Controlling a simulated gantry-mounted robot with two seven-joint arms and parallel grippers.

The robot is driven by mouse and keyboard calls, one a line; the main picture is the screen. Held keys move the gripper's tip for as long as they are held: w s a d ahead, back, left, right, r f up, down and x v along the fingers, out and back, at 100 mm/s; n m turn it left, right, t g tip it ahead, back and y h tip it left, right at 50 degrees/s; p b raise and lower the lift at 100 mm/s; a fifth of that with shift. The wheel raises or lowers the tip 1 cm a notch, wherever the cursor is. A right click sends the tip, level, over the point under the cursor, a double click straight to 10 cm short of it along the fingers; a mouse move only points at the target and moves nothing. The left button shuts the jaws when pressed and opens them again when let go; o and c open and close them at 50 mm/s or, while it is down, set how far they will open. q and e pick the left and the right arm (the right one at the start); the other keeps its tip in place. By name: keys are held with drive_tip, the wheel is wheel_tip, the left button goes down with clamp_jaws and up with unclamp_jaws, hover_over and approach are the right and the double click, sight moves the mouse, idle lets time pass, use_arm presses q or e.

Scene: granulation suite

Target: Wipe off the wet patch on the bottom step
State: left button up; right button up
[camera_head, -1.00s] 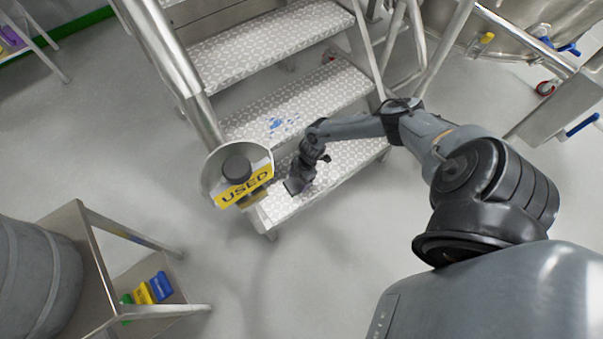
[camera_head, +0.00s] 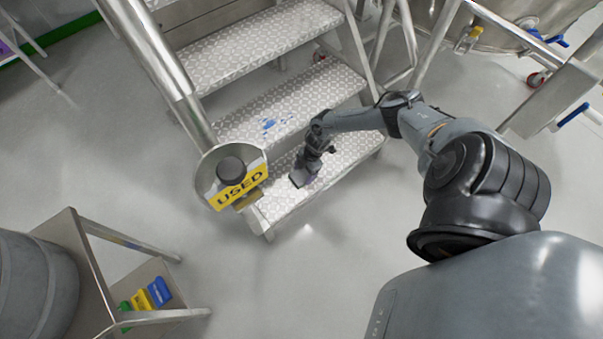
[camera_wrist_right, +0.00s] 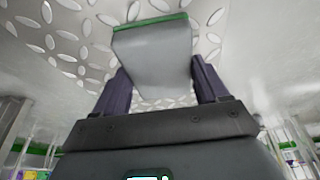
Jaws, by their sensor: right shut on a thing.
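My right gripper (camera_head: 306,172) is low over the tread-plate bottom step (camera_head: 345,158), toward its left half. It is shut on a pale grey block with a green edge (camera_wrist_right: 155,50), which sits between the two dark fingers in the right wrist view (camera_wrist_right: 160,85). The block is at or very near the step surface; I cannot tell whether it touches. Blue wet-looking marks (camera_head: 277,124) lie on the step above the bottom one. No clear wet patch shows on the bottom step; the gripper and arm cover part of it. My left gripper is out of view.
The metal handrail (camera_head: 160,65) runs down the stair's left side, with a yellow USED sign (camera_head: 238,190) by its lower end. A steel stand (camera_head: 95,235) with coloured items (camera_head: 150,293) on its lower shelf is at lower left. Floor before the stair is clear.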

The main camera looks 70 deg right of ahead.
drive_tip(key=shift+s+d+f, duration=0.1)
drive_tip(key=shift+s+d, duration=0.2)
drive_tip(key=shift+d, duration=0.25)
drive_tip(key=shift+s+d+f, duration=0.1)
drive_tip(key=shift+s+d, duration=0.2)
drive_tip(key=shift+d, duration=0.2)
drive_tip(key=shift+s+d, duration=0.1)
drive_tip(key=shift+d, duration=0.05)
drive_tip(key=shift+d+r, duration=0.1)
drive_tip(key=shift+r, duration=0.05)
drive_tip(key=shift+w+a+r, duration=0.15)
drive_tip(key=shift+w+a, duration=0.05)
drive_tip(key=shift+a, duration=0.35)
drive_tip(key=shift+w+a+p, duration=0.3)
drive_tip(key=shift+a, duration=0.3)
drive_tip(key=shift+w+a+p, duration=0.25)
drive_tip(key=shift+w+a, duration=0.05)
drive_tip(key=shift+a, duration=0.3)
drive_tip(key=shift+w+a, duration=0.2)
drive_tip(key=shift+a, duration=0.1)
